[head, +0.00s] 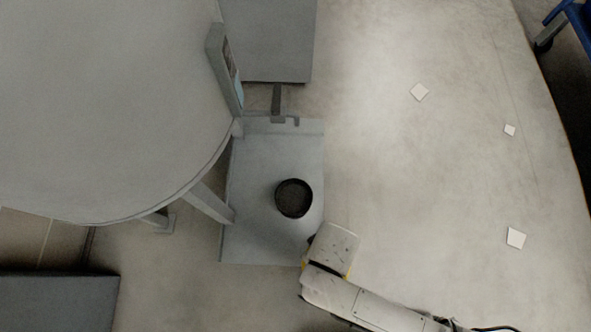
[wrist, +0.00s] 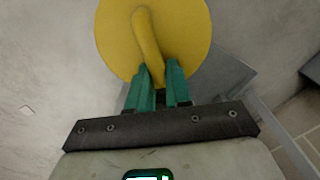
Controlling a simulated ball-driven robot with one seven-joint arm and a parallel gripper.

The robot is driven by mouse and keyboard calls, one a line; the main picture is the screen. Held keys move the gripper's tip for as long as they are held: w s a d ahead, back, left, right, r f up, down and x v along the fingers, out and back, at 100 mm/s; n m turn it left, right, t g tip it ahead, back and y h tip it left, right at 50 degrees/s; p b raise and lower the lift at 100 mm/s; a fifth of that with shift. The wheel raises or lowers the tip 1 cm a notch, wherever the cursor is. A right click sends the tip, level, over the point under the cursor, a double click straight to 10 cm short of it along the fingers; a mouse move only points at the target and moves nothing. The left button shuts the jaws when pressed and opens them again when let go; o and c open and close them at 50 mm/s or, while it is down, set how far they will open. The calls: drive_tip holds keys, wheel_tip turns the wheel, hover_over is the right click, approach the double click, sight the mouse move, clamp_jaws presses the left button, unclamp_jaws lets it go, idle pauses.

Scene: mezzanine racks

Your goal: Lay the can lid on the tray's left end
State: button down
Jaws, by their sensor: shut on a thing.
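The can lid (wrist: 185,35) is a yellow disc with a raised bar handle, seen in the wrist view. My gripper (wrist: 160,78) has its green fingers closed on the handle and holds the lid out in front of it. In the head view, my gripper is hidden under my wrist at the lower middle, and only slivers of yellow show beside it. I cannot make out a tray in either view.
A dark round container or opening (head: 293,198) sits on a grey flat surface (head: 255,240), just up and left of my wrist. A large round grey table (head: 100,100) fills the left.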

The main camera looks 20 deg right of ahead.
drive_tip(key=shift+a+f+b, duration=0.35)
drive_tip(key=shift+a+f, duration=0.1)
drive_tip(key=shift+a, duration=0.3)
drive_tip(key=w+a+f+b, duration=0.2)
drive_tip(key=w+f+b, duration=0.1)
drive_tip(key=w+f, duration=0.1)
drive_tip(key=w+a+f+b, duration=0.2)
drive_tip(key=w+f+b, duration=0.1)
drive_tip(key=w+f, duration=0.1)
drive_tip(key=w+a+f+b, duration=0.2)
drive_tip(key=w+f+b, duration=0.1)
drive_tip(key=w+f, duration=0.1)
drive_tip(key=shift+w+f+b, duration=0.1)
drive_tip(key=shift+f+b, duration=0.05)
drive_tip(key=shift+b, duration=0.15)
drive_tip(key=shift+f, duration=0.2)
drive_tip(key=shift+f, duration=0.35)
drive_tip(key=shift+f, duration=0.25)
drive_tip(key=c, duration=1)
unclamp_jaws()
drive_tip(key=shift+c, duration=0.2)
